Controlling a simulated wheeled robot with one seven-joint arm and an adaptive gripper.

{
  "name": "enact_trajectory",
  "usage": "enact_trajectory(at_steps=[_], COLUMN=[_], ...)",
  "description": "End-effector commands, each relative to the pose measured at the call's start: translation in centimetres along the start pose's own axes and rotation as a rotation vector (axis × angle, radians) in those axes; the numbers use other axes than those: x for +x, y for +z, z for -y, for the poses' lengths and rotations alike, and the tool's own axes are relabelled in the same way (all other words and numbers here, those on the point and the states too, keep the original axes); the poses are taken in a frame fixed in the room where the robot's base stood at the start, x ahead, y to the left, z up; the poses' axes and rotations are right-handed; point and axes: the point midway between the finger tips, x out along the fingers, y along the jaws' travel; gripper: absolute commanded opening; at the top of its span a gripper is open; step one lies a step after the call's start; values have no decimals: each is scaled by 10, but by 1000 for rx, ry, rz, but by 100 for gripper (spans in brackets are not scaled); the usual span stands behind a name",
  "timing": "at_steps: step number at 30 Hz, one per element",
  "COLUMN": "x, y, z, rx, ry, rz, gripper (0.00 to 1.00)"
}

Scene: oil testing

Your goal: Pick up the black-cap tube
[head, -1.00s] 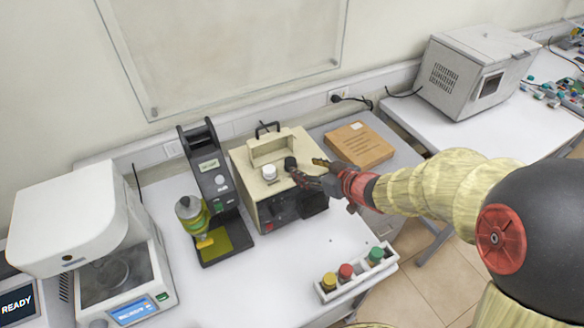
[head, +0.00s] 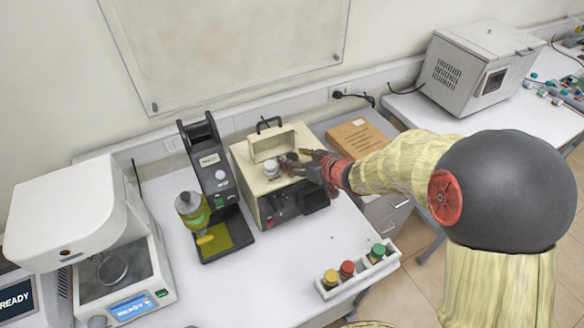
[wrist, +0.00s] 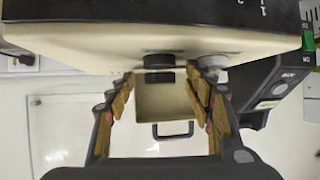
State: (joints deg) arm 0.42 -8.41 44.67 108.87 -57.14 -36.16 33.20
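The black-cap tube (head: 292,157) stands in the top of a beige machine (head: 252,178), to the right of a white cap (head: 271,169). Only its black cap shows; the tube body is hidden inside the machine. In the wrist view the black cap (wrist: 158,62) appears between and just beyond the tips of my gripper (wrist: 160,80). The white cap (wrist: 213,60) is close to the right finger there. My gripper (head: 300,162) is open over the machine top in the head view, with its fingers apart. I cannot tell whether either finger touches the cap.
A rack (head: 362,275) with yellow, red and green caps stands at the table's front right. A black device (head: 215,180) with a yellow-green bottle (head: 192,212) stands left of the machine. A cardboard box (head: 358,140) lies behind right. The front middle table is clear.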

Motion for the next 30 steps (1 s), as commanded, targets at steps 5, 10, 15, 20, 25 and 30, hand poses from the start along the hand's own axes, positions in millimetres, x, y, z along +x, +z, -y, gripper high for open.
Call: enact_trajectory(at_steps=[5,10,15,20,25,30], x=[0,0,0,0,0,0], y=[0,0,0,0,0,0], z=[0,0,0,0,0,0], rx=[0,0,0,0,0,0], ry=[0,0,0,0,0,0], rz=[0,0,0,0,0,0], gripper=[41,31,22,13,3,0])
